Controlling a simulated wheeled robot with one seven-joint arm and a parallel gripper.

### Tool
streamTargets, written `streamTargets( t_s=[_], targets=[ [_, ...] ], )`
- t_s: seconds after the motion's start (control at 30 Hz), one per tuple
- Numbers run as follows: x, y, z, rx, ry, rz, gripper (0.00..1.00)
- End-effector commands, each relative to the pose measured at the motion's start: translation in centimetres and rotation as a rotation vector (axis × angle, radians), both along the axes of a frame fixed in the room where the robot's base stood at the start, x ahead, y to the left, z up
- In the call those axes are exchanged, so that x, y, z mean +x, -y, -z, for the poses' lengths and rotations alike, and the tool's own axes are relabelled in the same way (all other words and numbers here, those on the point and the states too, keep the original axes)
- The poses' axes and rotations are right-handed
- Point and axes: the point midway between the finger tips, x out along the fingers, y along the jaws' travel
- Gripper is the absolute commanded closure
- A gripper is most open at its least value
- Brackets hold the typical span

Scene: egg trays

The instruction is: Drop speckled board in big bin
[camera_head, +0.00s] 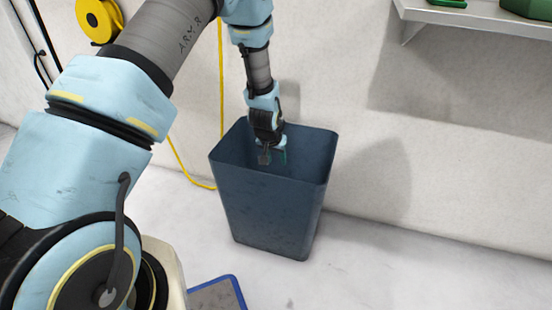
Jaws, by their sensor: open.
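The big bin (268,205) is a tall dark blue-grey container standing on the floor against the wall, near the middle of the view. My gripper (272,158) points down into the bin's open top, with its fingertips below the far rim. It is open, with a gap between the fingers. I see no speckled board between the fingers or elsewhere; the bin's bottom is hidden behind its front wall.
A yellow cable (221,90) hangs from a yellow reel (99,20) and runs behind the bin. A grey shelf (480,18) with green items juts from the wall at upper right. A blue-edged grey item (216,296) lies at the bottom. The floor right of the bin is clear.

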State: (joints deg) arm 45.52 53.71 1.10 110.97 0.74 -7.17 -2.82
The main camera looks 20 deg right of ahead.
Motion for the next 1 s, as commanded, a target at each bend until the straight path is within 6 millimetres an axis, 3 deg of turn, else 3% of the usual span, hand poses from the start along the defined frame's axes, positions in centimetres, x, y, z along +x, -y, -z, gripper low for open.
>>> streamTargets(
  t_s=[0.23,0.5,0.7,1.0],
  targets=[
    [-0.3,-0.3,-1.5,-0.001,0.001,0.0,0.52],
    [-1.8,-1.7,-6.5,-0.002,0.001,-0.001,0.52],
    [-2.7,-2.5,-9.1,-0.001,0.0,-0.001,0.52],
    [-3.1,-2.9,-10.0,0.001,-0.001,0.0,0.52]
  ],
)
